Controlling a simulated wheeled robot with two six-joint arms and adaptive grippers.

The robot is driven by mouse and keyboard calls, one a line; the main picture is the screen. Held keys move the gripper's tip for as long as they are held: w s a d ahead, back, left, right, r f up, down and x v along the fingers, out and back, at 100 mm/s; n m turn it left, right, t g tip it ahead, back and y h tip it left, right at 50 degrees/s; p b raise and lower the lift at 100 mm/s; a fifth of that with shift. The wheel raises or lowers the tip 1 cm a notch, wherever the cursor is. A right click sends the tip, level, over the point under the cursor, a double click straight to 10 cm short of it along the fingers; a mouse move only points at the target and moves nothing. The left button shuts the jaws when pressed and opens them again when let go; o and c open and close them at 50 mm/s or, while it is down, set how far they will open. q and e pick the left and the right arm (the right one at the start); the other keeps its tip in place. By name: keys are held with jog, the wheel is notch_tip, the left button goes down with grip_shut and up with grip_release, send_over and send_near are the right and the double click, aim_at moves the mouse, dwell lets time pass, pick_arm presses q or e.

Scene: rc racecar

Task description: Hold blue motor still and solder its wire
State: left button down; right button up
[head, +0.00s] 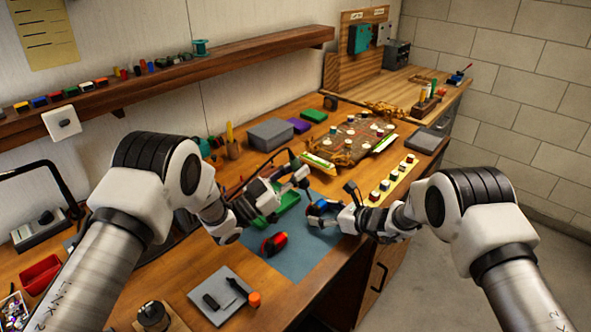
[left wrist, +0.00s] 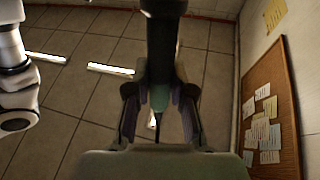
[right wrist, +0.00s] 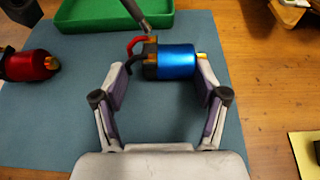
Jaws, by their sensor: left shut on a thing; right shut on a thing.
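The blue motor (right wrist: 178,62) is between the fingers of my right gripper (right wrist: 162,80), which is shut on it just above the blue mat. It also shows in the head view (head: 317,207). A red wire (right wrist: 135,44) and a dark wire (right wrist: 136,62) curve from its black left end. My left gripper (head: 296,175) is shut on the soldering iron (left wrist: 160,50), a dark rod with a teal part between the fingers. The iron's slim end (right wrist: 131,14) shows close above the wire end of the motor; I cannot tell whether they touch.
A red motor (head: 274,243) lies on the blue mat (head: 290,262). A green tray (right wrist: 115,18) sits behind the blue motor. A grey pad (head: 218,293) with dark tools lies at the front. Small parts on a yellow strip (head: 392,182) are to the right.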

aim_at(289, 154)
pick_arm(q)
jog(key=shift+f, duration=0.5)
dwell(1.6)
dwell(0.6)
jog(key=shift+s+a+r, duration=0.3)
jog(key=shift+s+r, duration=0.1)
jog(key=shift+r, duration=0.7)
jog(key=shift+s+a+r, duration=0.25)
jog(key=shift+s+r, duration=0.1)
jog(key=shift+r, duration=0.75)
jog(key=shift+s+a+r, duration=0.3)
jog(key=shift+s+r, duration=0.1)
jog(key=shift+r, duration=0.7)
jog(key=s+a+r, duration=0.2)
jog(key=s+a, duration=0.2)
jog(key=s, duration=0.2)
jog(key=shift+s+a, duration=0.25)
pick_arm(e)
jog(key=o, duration=1.3)
